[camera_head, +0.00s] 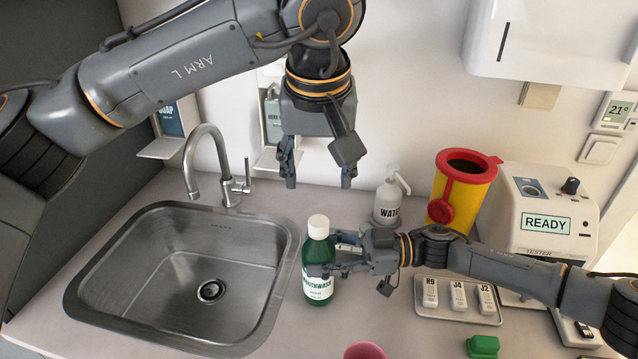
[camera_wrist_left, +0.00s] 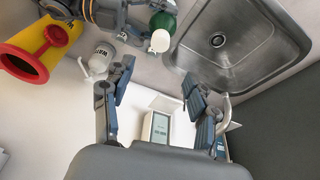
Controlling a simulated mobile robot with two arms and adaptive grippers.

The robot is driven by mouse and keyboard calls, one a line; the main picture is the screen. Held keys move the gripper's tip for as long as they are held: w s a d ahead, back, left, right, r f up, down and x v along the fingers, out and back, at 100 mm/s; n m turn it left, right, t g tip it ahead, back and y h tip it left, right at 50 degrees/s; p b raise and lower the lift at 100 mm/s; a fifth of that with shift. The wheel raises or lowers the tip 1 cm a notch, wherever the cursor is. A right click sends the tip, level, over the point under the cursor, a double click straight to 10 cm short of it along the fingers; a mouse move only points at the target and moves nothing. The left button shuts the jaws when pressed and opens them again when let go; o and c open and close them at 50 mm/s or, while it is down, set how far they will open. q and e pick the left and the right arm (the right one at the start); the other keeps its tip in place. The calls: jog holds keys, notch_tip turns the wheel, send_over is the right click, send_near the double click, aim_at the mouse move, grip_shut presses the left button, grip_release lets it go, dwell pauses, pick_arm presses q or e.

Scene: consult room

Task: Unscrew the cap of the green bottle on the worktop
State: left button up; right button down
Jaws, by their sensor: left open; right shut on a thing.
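The green bottle (camera_head: 318,278) with a mouthwash label stands upright on the worktop, just right of the sink. Its white cap (camera_head: 318,226) is on its top. The bottle (camera_wrist_left: 161,21) and the cap (camera_wrist_left: 160,41) also show in the left wrist view. My right gripper (camera_head: 322,270) is shut on the green bottle's body from the right, covering part of its label. My left gripper (camera_head: 318,181) is open and empty, pointing down above the cap and apart from it. Its two fingers also show in the left wrist view (camera_wrist_left: 155,95).
The steel sink (camera_head: 150,318) and tap (camera_head: 207,165) are on the left. A white water bottle (camera_head: 386,204), a yellow and red bin (camera_head: 455,195) and a tester (camera_head: 535,210) stand behind and right. Dispensers hang on the wall.

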aim_at(318, 220)
pick_arm(q)
jog(key=x, duration=1.1)
jog(key=shift+w+f, duration=0.15)
jog(key=shift+f, duration=0.1)
